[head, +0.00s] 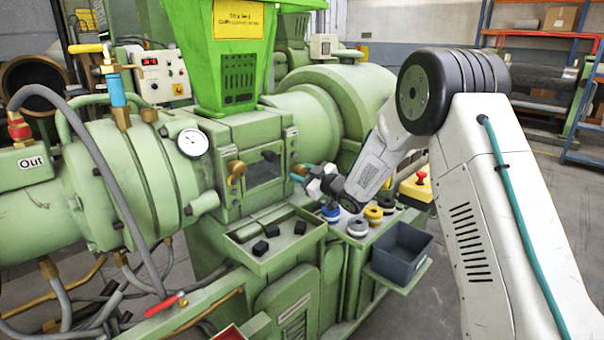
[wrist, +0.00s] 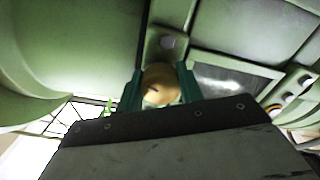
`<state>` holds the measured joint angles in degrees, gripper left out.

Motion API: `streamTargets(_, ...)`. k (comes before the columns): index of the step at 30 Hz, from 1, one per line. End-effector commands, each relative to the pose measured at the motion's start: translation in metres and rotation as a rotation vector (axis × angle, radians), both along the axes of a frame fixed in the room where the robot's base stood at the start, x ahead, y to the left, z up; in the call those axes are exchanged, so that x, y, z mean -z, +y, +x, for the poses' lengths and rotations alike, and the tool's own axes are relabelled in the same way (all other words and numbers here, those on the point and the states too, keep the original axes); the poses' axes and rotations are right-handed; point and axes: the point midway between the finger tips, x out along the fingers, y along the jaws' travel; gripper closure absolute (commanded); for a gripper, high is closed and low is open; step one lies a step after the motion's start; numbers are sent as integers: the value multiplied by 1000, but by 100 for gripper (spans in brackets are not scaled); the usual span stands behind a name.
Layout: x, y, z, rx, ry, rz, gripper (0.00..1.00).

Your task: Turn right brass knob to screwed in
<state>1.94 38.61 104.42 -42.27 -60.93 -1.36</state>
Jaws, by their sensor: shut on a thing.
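The right brass knob (wrist: 160,86) sits between the two teal fingers of my gripper (wrist: 160,88) in the wrist view. The fingers touch it on both sides, so my gripper is shut on it. In the head view, my gripper (head: 299,176) reaches in from the right to the right side of the dark window on the green extruder; the right knob is mostly hidden there. The left brass knob (head: 236,170) stands at the window's left side. How far the right knob is screwed in cannot be told.
A green tray (head: 262,264) with several black blocks juts out below the window. Colored rings (head: 373,213) lie on a ledge to the right, above a dark grey bin (head: 401,251). A yellow box with a red button (head: 418,187) stands beyond. A green hopper (head: 222,60) rises above.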

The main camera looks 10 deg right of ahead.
Motion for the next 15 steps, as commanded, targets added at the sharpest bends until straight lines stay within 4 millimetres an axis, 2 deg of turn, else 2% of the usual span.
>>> streamTargets(15,3,0,-1,4,279,406,86)
